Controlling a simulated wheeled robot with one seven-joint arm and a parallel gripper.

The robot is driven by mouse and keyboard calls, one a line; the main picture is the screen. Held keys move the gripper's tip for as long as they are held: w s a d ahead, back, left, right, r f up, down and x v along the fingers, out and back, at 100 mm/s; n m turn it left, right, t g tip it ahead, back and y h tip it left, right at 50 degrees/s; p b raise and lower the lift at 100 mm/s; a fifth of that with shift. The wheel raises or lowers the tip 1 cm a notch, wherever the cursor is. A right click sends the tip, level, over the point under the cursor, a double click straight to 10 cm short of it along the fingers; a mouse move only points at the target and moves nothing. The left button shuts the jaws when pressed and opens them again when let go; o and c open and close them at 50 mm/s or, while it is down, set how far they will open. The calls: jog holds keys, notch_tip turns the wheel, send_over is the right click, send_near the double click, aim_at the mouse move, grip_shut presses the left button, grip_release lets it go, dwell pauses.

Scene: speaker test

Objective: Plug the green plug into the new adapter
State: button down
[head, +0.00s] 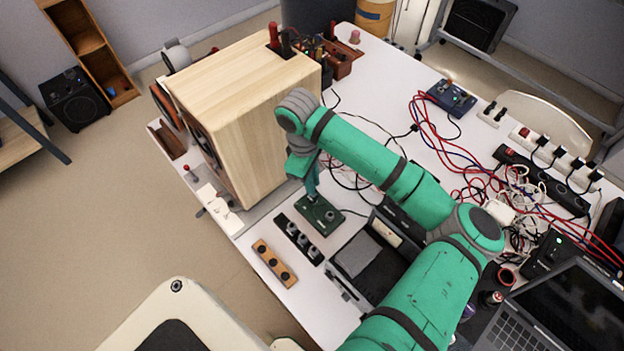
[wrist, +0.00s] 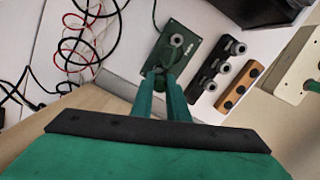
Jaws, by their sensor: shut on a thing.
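My gripper (wrist: 160,80) points down at a dark green box (wrist: 182,57) on the white table. Its fingers are shut on a small dark green piece at their tips, probably the green plug (wrist: 158,72). The piece is over the near end of the box; I cannot tell whether it is seated or only touching. The box also shows in the head view (head: 320,216), with one grey round socket at its other end. Beside it lie a black strip (wrist: 209,73) with several grey round sockets and an orange-brown strip (wrist: 240,85) with dark ones. Which is the new adapter is unclear.
A large wooden speaker (head: 240,120) stands close behind and left of my gripper. A black device (head: 365,260) lies right of the strips. Tangled red and black cables (head: 465,165), a white power strip (head: 555,155) and a laptop (head: 560,310) crowd the right side.

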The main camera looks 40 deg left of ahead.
jog(key=shift+w+f, duration=0.1)
jog(key=shift+f, duration=0.2)
jog(key=shift+f, duration=0.2)
jog(key=c, duration=1.6)
grip_release()
jog(key=shift+c, duration=0.2)
jog(key=shift+r, duration=0.15)
